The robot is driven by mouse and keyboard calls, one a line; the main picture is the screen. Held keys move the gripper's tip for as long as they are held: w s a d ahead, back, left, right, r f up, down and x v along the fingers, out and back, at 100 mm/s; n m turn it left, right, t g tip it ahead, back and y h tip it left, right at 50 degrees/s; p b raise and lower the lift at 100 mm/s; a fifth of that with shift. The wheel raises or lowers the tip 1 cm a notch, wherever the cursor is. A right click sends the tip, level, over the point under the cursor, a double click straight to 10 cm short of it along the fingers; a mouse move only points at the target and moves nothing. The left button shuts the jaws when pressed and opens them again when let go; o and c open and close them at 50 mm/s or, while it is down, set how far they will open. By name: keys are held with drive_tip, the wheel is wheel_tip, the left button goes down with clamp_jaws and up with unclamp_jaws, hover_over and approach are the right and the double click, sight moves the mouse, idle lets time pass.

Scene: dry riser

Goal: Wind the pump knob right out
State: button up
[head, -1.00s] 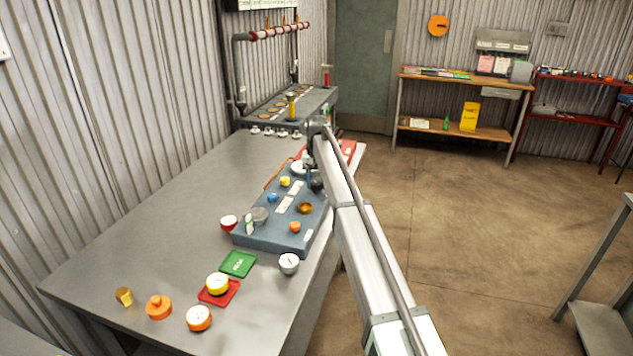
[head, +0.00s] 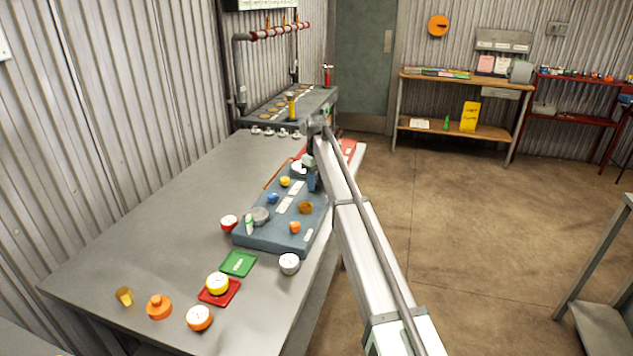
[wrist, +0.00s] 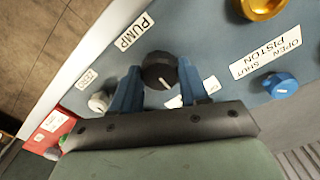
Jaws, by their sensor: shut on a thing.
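The pump knob (wrist: 159,71) is black and round with a pale pointer line, and sits beside the PUMP label (wrist: 134,31) on the blue-grey panel. My gripper (wrist: 160,82) has its two blue fingers on either side of the knob, shut on it. In the head view my gripper (head: 312,182) is at the right edge of the panel (head: 262,238), where the fingers and arm hide the knob. I cannot tell how far out the knob is wound.
A blue knob (wrist: 281,85) by the OPEN/SHUT PISTON label, a brass knob (wrist: 262,6) and a small white knob (wrist: 100,101) are close by. Loose gauges, including a silver one (head: 289,263), stand on the bench (head: 165,220). Its left part is clear.

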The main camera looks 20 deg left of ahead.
sight(317, 183)
drive_tip(key=shift+n, duration=0.3)
idle(0.4)
drive_tip(key=o, duration=1.1)
drive_tip(key=shift+c, duration=0.2)
wheel_tip(317, 183, up, 14)
drive_tip(key=shift+f, duration=0.1)
